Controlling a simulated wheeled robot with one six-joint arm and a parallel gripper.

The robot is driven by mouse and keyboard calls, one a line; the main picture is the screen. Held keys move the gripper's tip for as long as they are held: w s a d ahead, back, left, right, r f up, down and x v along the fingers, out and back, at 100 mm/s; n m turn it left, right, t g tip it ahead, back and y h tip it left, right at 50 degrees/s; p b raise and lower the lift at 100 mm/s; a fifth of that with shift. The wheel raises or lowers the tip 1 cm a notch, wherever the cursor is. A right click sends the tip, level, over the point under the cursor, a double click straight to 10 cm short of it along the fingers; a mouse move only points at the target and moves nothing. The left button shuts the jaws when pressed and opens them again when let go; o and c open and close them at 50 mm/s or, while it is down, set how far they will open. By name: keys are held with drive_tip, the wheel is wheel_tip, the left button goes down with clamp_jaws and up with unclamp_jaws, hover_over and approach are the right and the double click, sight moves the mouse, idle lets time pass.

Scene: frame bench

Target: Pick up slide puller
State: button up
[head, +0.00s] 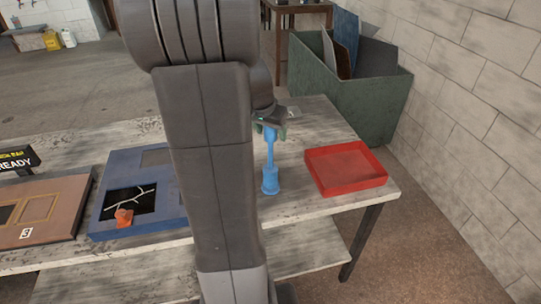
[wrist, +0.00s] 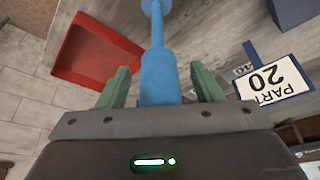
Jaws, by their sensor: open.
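The slide puller appears to be the blue tool (head: 270,160) standing upright on the bench, with a thin shaft and a wider round foot. My gripper (head: 270,125) is at its top end, partly hidden behind my arm. In the wrist view the blue tool (wrist: 158,78) runs between the two green fingers of my gripper (wrist: 160,70). The fingers are open, with a gap visible on each side of the shaft.
A red tray (head: 345,187) is on the bench to the right; it also shows in the wrist view (wrist: 92,50). A blue frame (head: 110,230) with an orange piece (head: 124,217) lies left. A green bin (head: 375,110) holds boards behind. A "PART 20" card (wrist: 270,80) shows too.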

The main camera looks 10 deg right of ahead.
clamp_jaws()
drive_tip(key=shift+r, duration=0.1)
idle(1.3)
